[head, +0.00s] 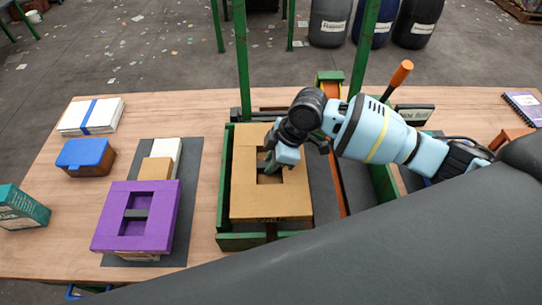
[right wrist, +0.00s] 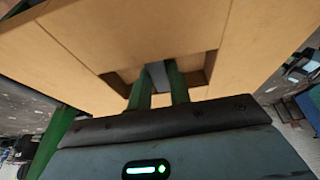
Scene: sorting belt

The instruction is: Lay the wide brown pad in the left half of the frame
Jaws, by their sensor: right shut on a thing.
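The wide brown pad (head: 243,165) is over the left half of the green frame (head: 243,242), roughly lined up with its walls. I cannot tell whether it touches the frame floor or hangs just above it. My right gripper (head: 272,162) reaches down into the pad's central opening and is shut on its grey crossbar. The right wrist view shows the green fingers (right wrist: 158,82) on either side of the bar, with the brown pad (right wrist: 160,30) around them. My left gripper is not in view.
A purple pad (head: 165,203) sits on a stack on the dark mat (head: 187,170) at left. A blue-lidded box (head: 85,154), paper stack (head: 90,117) and teal box (head: 20,208) lie further left. Green posts (head: 242,60) rise behind the frame. An orange-handled lever (head: 400,74) stands at right.

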